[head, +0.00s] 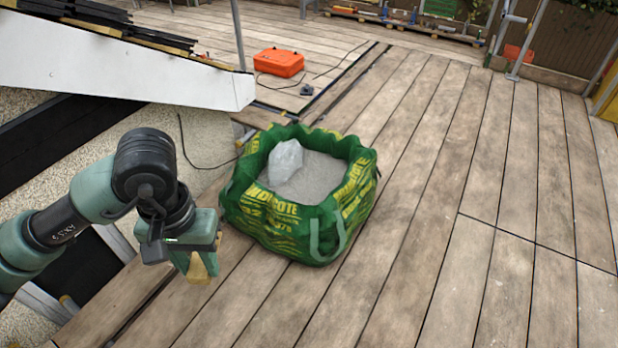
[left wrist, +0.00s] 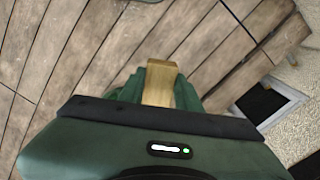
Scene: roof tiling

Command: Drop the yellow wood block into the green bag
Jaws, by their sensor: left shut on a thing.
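My left gripper (head: 197,268) is left of the green bag and apart from it, above the deck. It is shut on the yellow wood block (head: 203,267), whose lower end shows below the fingers. In the left wrist view the block (left wrist: 160,83) sticks out between the green fingers of the gripper (left wrist: 158,92). The green bag (head: 268,222) with yellow lettering stands open on the deck. It holds grey granular material and a clear plastic bag (head: 286,160). My right gripper is not in view.
A white sloped roof panel (head: 130,65) with dark battens stands at the upper left. An orange case (head: 279,62) and cables lie behind the bag. The wood deck (head: 480,220) to the right is clear. Tools and a rail line the back.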

